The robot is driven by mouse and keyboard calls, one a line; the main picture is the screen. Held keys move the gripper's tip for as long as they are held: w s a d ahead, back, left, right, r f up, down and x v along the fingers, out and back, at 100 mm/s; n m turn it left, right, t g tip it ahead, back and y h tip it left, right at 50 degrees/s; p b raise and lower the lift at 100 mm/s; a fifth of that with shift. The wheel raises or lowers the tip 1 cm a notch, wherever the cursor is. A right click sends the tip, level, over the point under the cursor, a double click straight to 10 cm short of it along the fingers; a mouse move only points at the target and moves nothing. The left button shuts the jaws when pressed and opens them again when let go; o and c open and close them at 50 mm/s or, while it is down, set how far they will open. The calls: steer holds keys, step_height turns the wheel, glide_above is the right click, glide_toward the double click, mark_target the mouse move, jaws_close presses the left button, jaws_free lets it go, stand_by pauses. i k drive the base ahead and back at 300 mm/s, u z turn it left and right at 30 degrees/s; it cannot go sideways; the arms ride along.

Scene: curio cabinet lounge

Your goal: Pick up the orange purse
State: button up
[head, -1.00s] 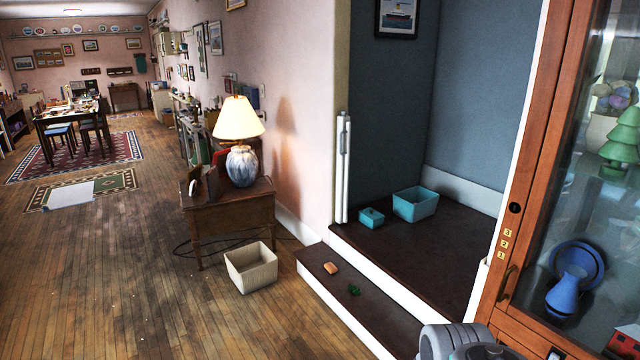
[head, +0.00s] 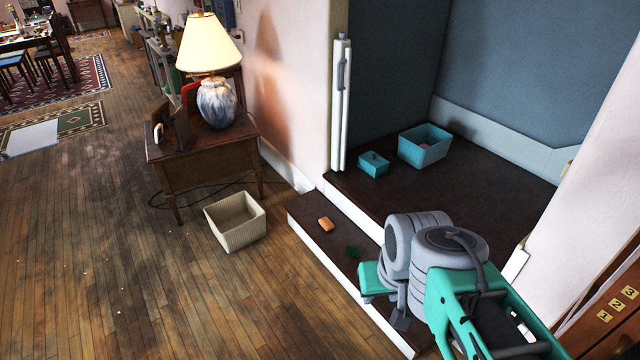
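A small orange item, which looks like the orange purse (head: 326,224), lies on the dark lower step (head: 305,208) in the head view. Nothing touches or covers it. My arm reaches in from the bottom right, its grey and teal joints to the right of the purse. What seems to be my gripper (head: 401,319) is a small dark part below these joints, apart from the purse. It is mostly hidden by my arm, and its fingers cannot be made out.
A small green item (head: 353,252) lies on the step between purse and arm. A cream bin (head: 236,222) stands on the floor at left, near a wooden side table (head: 205,150) with a lamp (head: 210,50). A teal box (head: 373,164) and teal bin (head: 425,147) sit on the upper platform.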

mark_target(325, 222)
steer(key=u, duration=0.2)
steer(key=i, duration=0.45)
steer(key=u, duration=0.85)
steer(key=i, duration=2.7)
steer(key=z, duration=0.35)
